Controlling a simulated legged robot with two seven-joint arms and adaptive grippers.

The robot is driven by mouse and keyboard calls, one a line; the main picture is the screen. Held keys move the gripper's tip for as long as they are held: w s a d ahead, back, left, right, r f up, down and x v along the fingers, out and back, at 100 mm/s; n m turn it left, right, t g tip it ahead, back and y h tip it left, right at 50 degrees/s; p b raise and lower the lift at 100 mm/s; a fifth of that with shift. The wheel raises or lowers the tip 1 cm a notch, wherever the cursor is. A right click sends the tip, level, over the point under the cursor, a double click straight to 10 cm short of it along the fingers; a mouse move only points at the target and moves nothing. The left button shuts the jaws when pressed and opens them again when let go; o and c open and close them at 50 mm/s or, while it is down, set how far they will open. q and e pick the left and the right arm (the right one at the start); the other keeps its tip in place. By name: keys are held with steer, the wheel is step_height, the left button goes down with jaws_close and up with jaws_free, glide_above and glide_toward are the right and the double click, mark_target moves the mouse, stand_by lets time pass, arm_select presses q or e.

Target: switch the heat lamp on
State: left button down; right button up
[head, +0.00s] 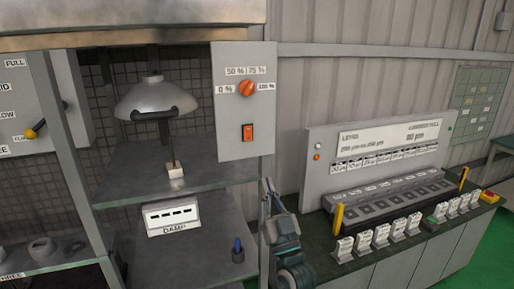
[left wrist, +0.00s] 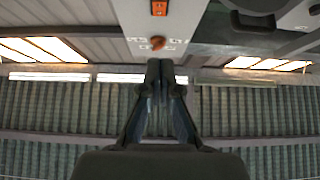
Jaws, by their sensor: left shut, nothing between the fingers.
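The heat lamp (head: 152,96), a grey metal shade on a dark bracket, hangs in the left bay and shows no glow. Right of it is a light grey control panel (head: 228,120) with an orange dial (head: 247,88) marked from 0 % to 100 %. Below the dial is a small orange-red switch (head: 248,132). My left gripper (head: 268,184) points up, below and right of the panel, apart from it; its fingers are shut and empty. In the left wrist view the fingertips (left wrist: 160,65) point toward the dial (left wrist: 158,43), with the switch (left wrist: 159,7) beyond. My right gripper is out of view.
Under the lamp, a small pale block (head: 175,171) with a thin upright rod stands on a shelf (head: 120,190). A white DAMP box (head: 172,217) and a blue-handled item (head: 238,250) are below. A bench with several labelled pieces (head: 385,235) stands right.

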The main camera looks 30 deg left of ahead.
mark_target(249, 136)
arm_select(q)
steer(key=p+x, duration=0.2)
steer(key=x, duration=0.2)
steer(key=f+p+x, duration=0.1)
steer(key=p+x, duration=0.1)
steer(key=x, duration=0.2)
steer(key=w+a+f+p+x, duration=0.1)
steer(key=p+x, duration=0.1)
steer(key=x, duration=0.2)
steer(key=shift+w+a+r, duration=0.1)
steer(key=shift+w+r, duration=0.05)
steer(key=shift+w, duration=0.1)
steer(key=shift+w+a, duration=0.25)
steer(key=shift+a, duration=0.15)
steer(key=shift+d, duration=0.1)
